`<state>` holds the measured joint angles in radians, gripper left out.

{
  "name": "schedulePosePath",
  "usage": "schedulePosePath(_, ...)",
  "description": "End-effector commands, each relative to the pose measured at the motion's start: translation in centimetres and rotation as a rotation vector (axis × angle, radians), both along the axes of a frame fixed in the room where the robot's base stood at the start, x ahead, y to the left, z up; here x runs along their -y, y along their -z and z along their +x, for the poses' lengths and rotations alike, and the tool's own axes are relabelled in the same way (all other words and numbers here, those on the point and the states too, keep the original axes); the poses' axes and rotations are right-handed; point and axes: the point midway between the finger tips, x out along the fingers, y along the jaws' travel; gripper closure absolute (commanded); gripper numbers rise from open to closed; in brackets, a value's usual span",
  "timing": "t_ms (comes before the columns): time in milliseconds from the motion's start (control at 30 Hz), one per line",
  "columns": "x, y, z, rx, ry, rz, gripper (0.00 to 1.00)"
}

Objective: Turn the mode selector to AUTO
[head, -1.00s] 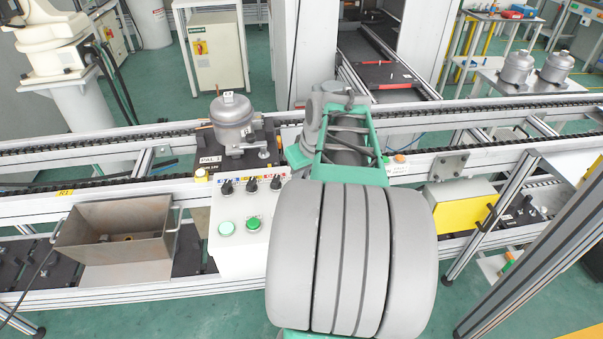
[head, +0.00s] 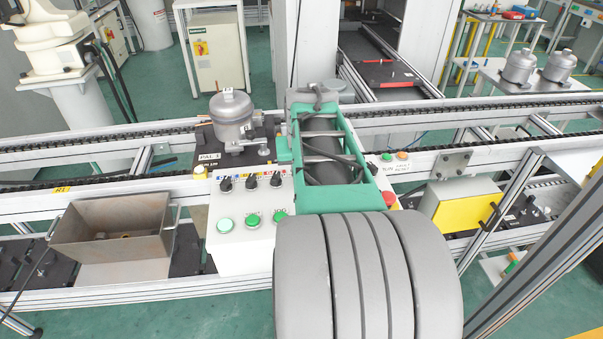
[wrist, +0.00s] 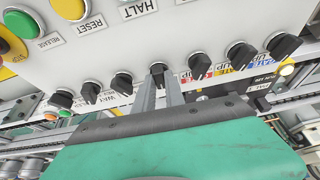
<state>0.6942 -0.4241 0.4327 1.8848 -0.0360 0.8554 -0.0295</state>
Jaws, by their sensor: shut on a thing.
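The white control panel (head: 238,258) stands in front of the conveyor in the head view and also shows upside down in the wrist view (wrist: 205,30). A row of black selector knobs runs along it. In the wrist view my gripper (wrist: 161,80) has its two grey fingers shut on a black knob (wrist: 158,69) in the middle of the row, below the HALT label. The label for this knob is hidden behind the fingers, so I cannot read its setting. In the head view my arm hides the gripper and this part of the panel.
Neighbouring knobs sit close on both sides, at left (wrist: 122,82) and right (wrist: 197,80). Green buttons (head: 252,221) and a red button (head: 388,199) are on the panel. A grey compressor (head: 232,117) stands behind it. A metal bin (head: 110,238) is at left.

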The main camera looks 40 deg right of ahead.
Motion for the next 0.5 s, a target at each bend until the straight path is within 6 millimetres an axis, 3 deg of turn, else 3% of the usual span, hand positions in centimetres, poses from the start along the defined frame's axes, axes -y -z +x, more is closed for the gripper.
schedulePosePath(500,-0.21,-0.04,0.24,0.001,0.316,0.001,1.00)
